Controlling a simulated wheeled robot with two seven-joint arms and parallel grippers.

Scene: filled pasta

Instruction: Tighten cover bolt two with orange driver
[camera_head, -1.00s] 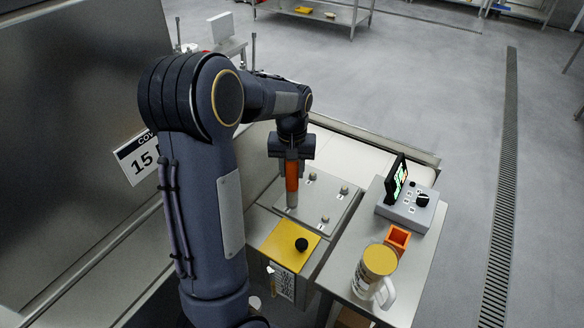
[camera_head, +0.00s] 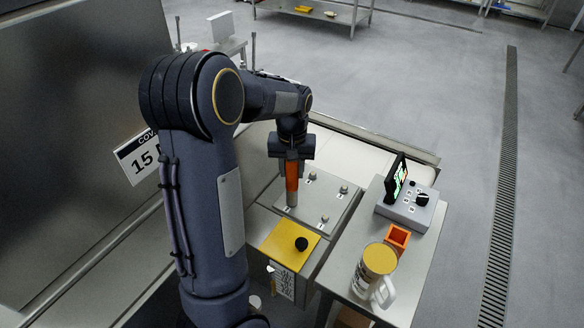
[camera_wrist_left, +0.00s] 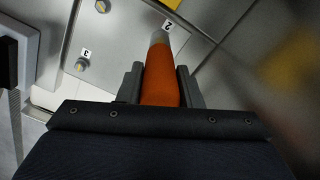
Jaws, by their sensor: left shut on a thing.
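My left gripper (camera_head: 291,158) is shut on the orange driver (camera_head: 291,176), which it holds upright with its grey socket end down over the metal cover plate (camera_head: 318,208). In the left wrist view the driver (camera_wrist_left: 159,75) runs between the two fingers and its tip is beside the label "2". The tip hides bolt two, so I cannot tell whether they touch. Bolt three (camera_wrist_left: 82,63), by its label "3", shows apart from the driver. Other bolts (camera_head: 344,187) stand on the plate. My right gripper is not in view.
A yellow panel with a black knob (camera_head: 302,244) lies in front of the plate. On the right side table stand an orange holder (camera_head: 397,239), a yellow-lidded jug (camera_head: 376,268) and a control box (camera_head: 408,207) with a lit screen.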

